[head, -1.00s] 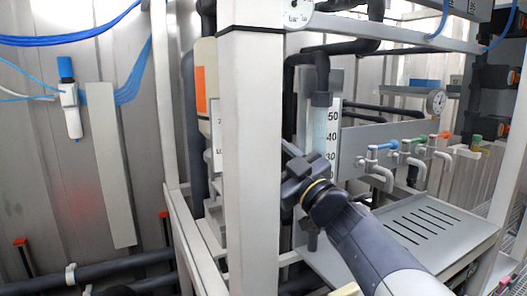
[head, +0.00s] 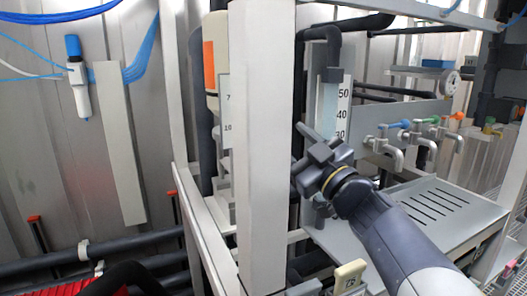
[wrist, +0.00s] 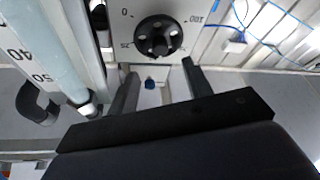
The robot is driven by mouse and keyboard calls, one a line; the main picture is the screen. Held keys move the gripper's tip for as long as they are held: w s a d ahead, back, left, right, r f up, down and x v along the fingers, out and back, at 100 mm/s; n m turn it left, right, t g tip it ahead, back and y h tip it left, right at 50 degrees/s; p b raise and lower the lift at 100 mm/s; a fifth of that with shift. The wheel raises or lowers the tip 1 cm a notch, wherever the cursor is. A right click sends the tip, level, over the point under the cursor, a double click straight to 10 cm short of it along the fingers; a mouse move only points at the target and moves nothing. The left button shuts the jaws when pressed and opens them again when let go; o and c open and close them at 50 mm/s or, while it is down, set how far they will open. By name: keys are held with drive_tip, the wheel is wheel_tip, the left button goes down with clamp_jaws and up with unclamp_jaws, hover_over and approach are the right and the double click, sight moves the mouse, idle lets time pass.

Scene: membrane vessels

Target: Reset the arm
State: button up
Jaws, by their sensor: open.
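My gripper (head: 300,148) is dark grey and sits on my arm, which reaches in from the lower right of the head view. It is just right of the white upright post (head: 262,150) and in front of the scaled tube (head: 328,108). Its two fingers are apart, with nothing between them. In the wrist view my gripper (wrist: 160,68) also shows open and empty. A black dial knob (wrist: 158,36) on a light panel marked 0, 25 and 100 is beyond the fingertips. The scaled tube (wrist: 50,45) runs along the left there.
Taps with coloured handles (head: 420,130) stand above a slotted grey tray (head: 435,200) at right. Dark pipes (head: 50,268) run low at left. A beige-topped piece (head: 350,275) stands at the bottom centre. A blue-capped filter (head: 77,80) hangs on the left wall.

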drive_tip(key=w+a+r+m+t+h+p, duration=0.1)
drive_tip(key=w+a+r+m, duration=0.2)
drive_tip(key=w, duration=0.3)
drive_tip(key=shift+w+a+p, duration=0.35)
drive_tip(key=shift+a, duration=0.45)
drive_tip(key=shift+m, duration=0.3)
